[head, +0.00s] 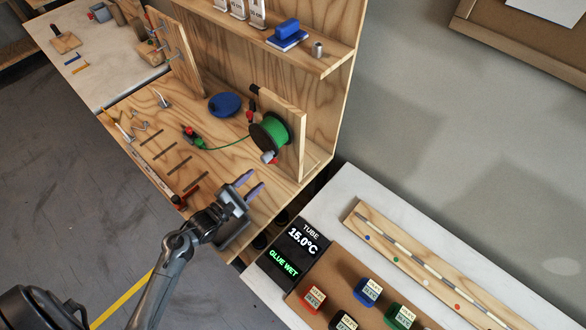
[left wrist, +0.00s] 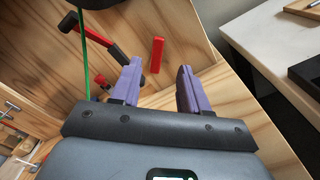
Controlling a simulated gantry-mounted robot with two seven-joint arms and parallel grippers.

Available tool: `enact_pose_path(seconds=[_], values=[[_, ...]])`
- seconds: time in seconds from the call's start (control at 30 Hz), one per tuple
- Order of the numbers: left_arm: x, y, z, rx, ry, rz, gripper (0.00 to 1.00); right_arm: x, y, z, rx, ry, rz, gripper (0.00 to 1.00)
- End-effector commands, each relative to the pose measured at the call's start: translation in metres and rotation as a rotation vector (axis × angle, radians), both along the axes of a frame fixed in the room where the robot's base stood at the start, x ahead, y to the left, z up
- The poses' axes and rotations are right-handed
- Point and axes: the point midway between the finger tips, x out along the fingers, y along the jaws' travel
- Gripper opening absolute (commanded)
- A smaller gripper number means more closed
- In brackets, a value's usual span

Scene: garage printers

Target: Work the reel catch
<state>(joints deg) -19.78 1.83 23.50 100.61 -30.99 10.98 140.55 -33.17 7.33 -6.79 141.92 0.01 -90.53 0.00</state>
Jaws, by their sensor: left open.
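A reel of green filament (head: 277,132) is mounted on an upright wooden panel (head: 288,108). A small grey and red part (head: 269,157) sits low at the reel's near side. My left gripper (head: 249,185) is open and empty, apart from the reel and nearer the bench's front. In the left wrist view, a red bar (left wrist: 157,54) shows beyond and between the open purple fingers. A red lever with a black end (left wrist: 98,36) is up and to the left, beside the green filament (left wrist: 85,65). I cannot tell which red part is the catch. My right gripper is not in view.
A blue disc (head: 225,104) and a red-and-green fitting (head: 192,136) lie on the wooden bench. Several tools line its front edge. A dark display (head: 290,253) reads "TUBE 15.0°C GLUE WET". Colored blocks, including a blue one (head: 368,290), stand on the pale table at right.

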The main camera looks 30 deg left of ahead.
Motion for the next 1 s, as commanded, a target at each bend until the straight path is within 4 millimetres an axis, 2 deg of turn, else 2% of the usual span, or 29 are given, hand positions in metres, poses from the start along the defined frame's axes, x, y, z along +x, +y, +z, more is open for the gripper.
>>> enact_pose_path(seconds=[0.03,0.2,0.7,1.0], values=[[-0.005,0.006,-0.004,-0.015,0.005,-0.002,0.45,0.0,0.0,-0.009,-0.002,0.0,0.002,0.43],[-0.001,0.01,0.001,-0.048,0.009,-0.006,0.45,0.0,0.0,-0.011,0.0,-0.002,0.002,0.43],[0.073,-0.002,0.001,-0.047,0.009,-0.004,0.45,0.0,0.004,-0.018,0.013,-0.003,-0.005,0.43],[0.094,-0.005,0.001,-0.047,0.011,-0.004,0.45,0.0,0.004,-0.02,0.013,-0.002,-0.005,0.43]])
